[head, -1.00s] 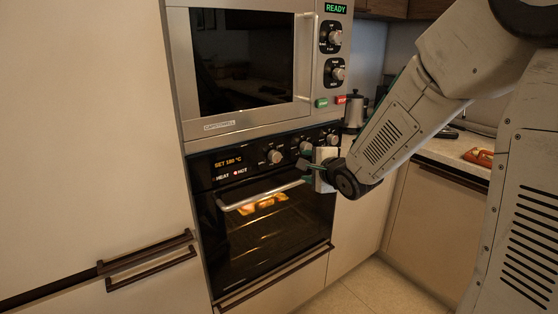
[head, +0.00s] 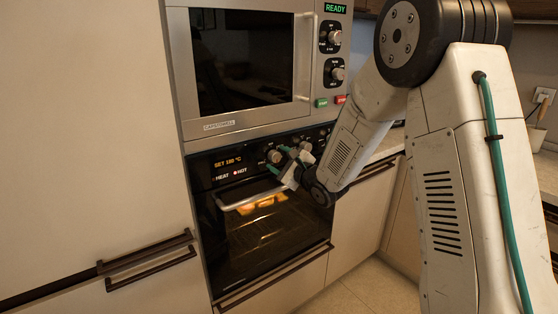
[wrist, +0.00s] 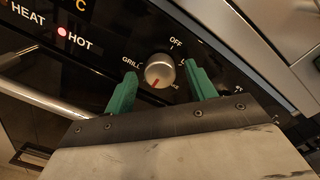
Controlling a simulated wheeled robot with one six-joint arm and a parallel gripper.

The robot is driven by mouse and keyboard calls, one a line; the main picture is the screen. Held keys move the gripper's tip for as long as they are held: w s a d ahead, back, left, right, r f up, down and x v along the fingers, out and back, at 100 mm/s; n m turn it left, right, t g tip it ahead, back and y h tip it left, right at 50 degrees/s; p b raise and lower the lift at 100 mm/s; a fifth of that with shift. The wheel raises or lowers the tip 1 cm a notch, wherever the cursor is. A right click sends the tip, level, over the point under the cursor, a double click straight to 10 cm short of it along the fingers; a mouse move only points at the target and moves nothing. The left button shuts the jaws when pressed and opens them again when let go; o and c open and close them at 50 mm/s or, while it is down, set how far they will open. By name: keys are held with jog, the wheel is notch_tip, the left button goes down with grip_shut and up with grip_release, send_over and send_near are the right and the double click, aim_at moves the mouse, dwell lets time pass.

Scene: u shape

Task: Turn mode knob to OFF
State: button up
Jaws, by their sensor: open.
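The mode knob (wrist: 160,71) is a round silver knob on the black oven panel, marked OFF, GRILL and other partly hidden words. Its red pointer mark is at the lower side in the wrist view, away from OFF and toward a partly covered label ending in KE. In the head view the knob (head: 274,156) is the leftmost on the oven panel. My gripper (head: 282,162) is in front of it. In the wrist view its green fingers are open, one on each side of the knob. I cannot tell whether they touch it.
The oven display (head: 226,161) reads SET 180 °C, and the HOT lamp (wrist: 62,32) glows red. The oven door handle (head: 245,200) runs just below my gripper. A microwave (head: 250,65) showing READY sits above. More oven knobs lie to the right.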

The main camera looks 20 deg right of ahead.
jog(key=shift+w, duration=0.1)
jog(key=c, duration=1)
jog(key=shift+n, duration=0.3)
